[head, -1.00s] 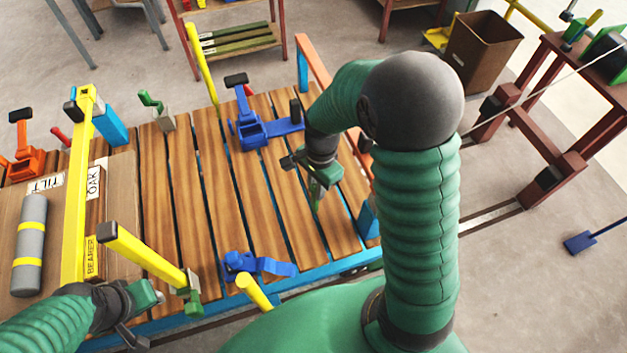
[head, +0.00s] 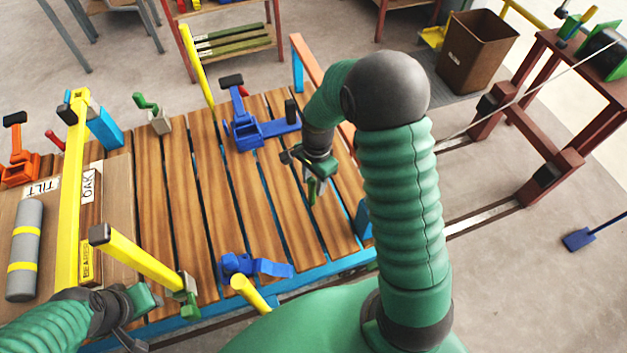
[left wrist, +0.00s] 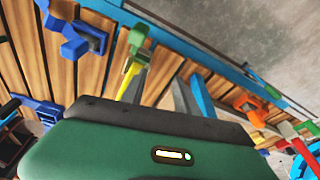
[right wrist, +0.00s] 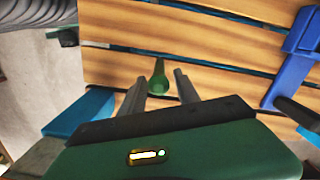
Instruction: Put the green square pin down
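The green square pin (right wrist: 159,77) shows in the right wrist view between my right gripper's fingers, with a small gap on each side. It also shows in the head view (head: 312,190), low over the wooden slats at the right end of the deck. I cannot tell whether its foot touches the wood. My right gripper (right wrist: 159,82) is open around the pin, not pressed on it. My left gripper (head: 150,300) is at the lower left, beside the yellow bar's green end. In the left wrist view its grey fingers (left wrist: 157,92) stand apart, with nothing between them.
The slatted deck (head: 212,210) has bare wood in the middle. Blue clamps (head: 243,130) (head: 255,266) stand at its far and near edges. A yellow bar (head: 140,255) and a grey cylinder (head: 25,250) are at the left. A brown bin (head: 478,50) stands beyond.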

